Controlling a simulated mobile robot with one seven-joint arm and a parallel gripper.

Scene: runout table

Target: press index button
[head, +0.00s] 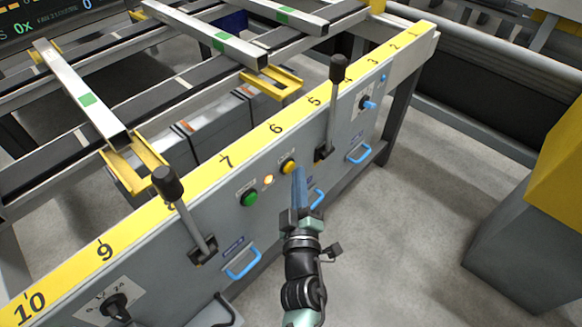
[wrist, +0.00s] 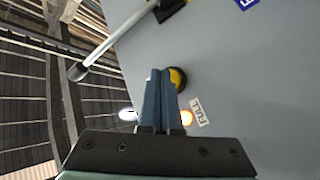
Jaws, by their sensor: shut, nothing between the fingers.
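A yellow push button (head: 289,166) and a green push button (head: 249,198) sit on the grey front panel, with a small lit lamp (head: 268,180) between them. No label reading "index" is legible. My gripper (head: 298,172) is shut and empty, its blue fingers pointing up at the panel just right of the yellow button. In the wrist view my fingertips (wrist: 160,73) lie beside the yellow button (wrist: 179,78) and hide its left part. I cannot tell whether they touch it. The orange lamp (wrist: 187,118) there is beside a label reading FULL. The green button is not clearly visible there.
Black-knobbed levers (head: 184,215) and (head: 331,110) stand out from the panel on both sides of the buttons. Blue handles (head: 243,264) and a blue-knobbed switch (head: 368,103) also protrude. A yellow numbered strip (head: 225,162) tops the panel.

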